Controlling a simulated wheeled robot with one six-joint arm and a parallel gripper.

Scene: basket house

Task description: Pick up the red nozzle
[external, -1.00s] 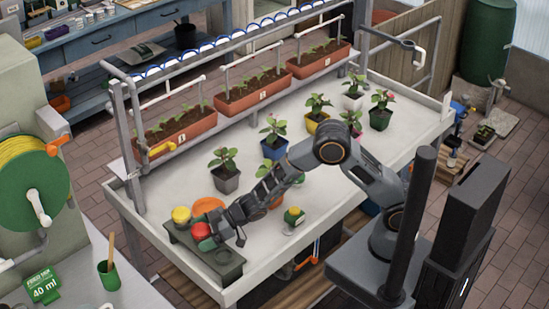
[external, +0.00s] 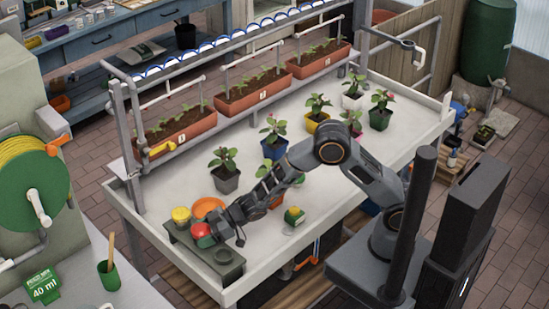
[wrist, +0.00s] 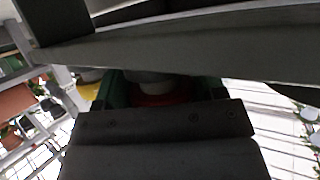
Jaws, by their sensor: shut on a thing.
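The red nozzle (external: 200,230) is at the dark grey stand (external: 230,272) on the near left corner of the white table. My gripper (external: 209,231) reaches down to it from the right and is shut on it. In the wrist view a strip of the red nozzle (wrist: 160,99) shows between the jaws, below a pale round part; dark gripper parts hide most of it. I cannot tell whether the nozzle touches the stand. A yellow nozzle (external: 181,214) stands at the far end of the stand, just behind the red one.
An orange dish (external: 208,206) lies close behind my gripper. A small yellow-and-green item (external: 293,216) stands to the right. Potted plants, including one in a grey pot (external: 226,180), stand farther back. Planter troughs (external: 175,139) line the rear shelf. The table centre has free room.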

